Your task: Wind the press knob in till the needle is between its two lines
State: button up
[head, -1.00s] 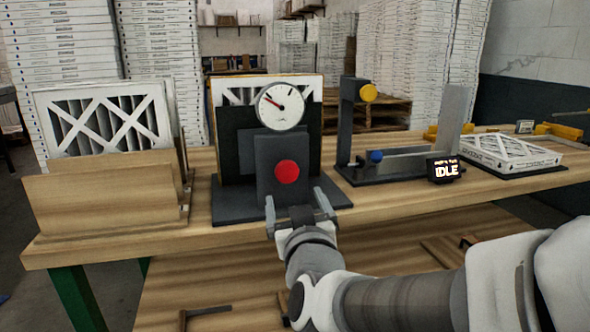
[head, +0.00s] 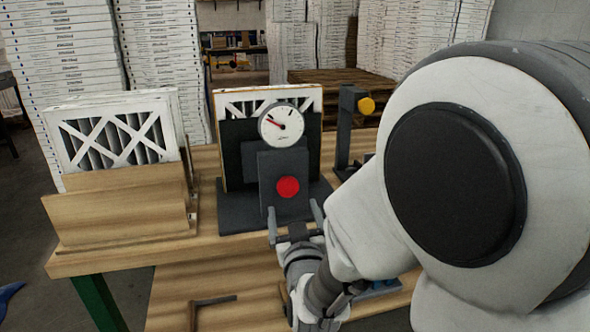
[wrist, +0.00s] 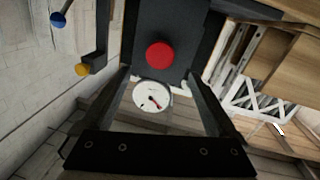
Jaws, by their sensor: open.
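The red round knob (head: 288,187) is on the front of the dark grey press (head: 248,208). It also shows in the wrist view (wrist: 159,55). Above it is a white round gauge (head: 282,124) with a red needle pointing to the upper left. Dark marks show on the dial, but they are too small to tell which are the two lines. The gauge also shows in the wrist view (wrist: 151,97). My gripper (head: 294,212) is open and empty, just in front of and below the knob. In the wrist view the knob appears between its fingers, apart from them.
A wooden rack (head: 120,210) with white-framed filters (head: 112,140) stands left of the press. A filter stands behind the press. A dark stand with a yellow knob (head: 366,105) is at right. My arm hides the bench's right side.

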aim_at(289, 188)
jog(key=shift+r+p, duration=0.2)
jog(key=shift+p, duration=0.25)
jog(key=w, duration=0.3)
jog(key=w+a, duration=0.1)
jog(key=w, duration=0.1)
jog(key=w+p, duration=0.1)
jog(key=w, duration=0.2)
jog(key=shift+w+a+f, duration=0.15)
jog(key=shift+w+f, duration=0.05)
jog(key=shift+w, duration=0.15)
jog(key=shift+c, duration=0.2)
jog(key=c, duration=1.3)
jog(key=shift+f+m+b, duration=0.1)
jog(key=shift+m+b, duration=0.2)
jog(key=shift+b, duration=0.05)
jog(key=m+b, duration=0.3)
jog(key=shift+b, duration=0.35)
jog(key=shift+m+g+b, duration=0.4)
jog(key=shift+m+b, duration=0.8)
jog(key=shift+b, duration=0.05)
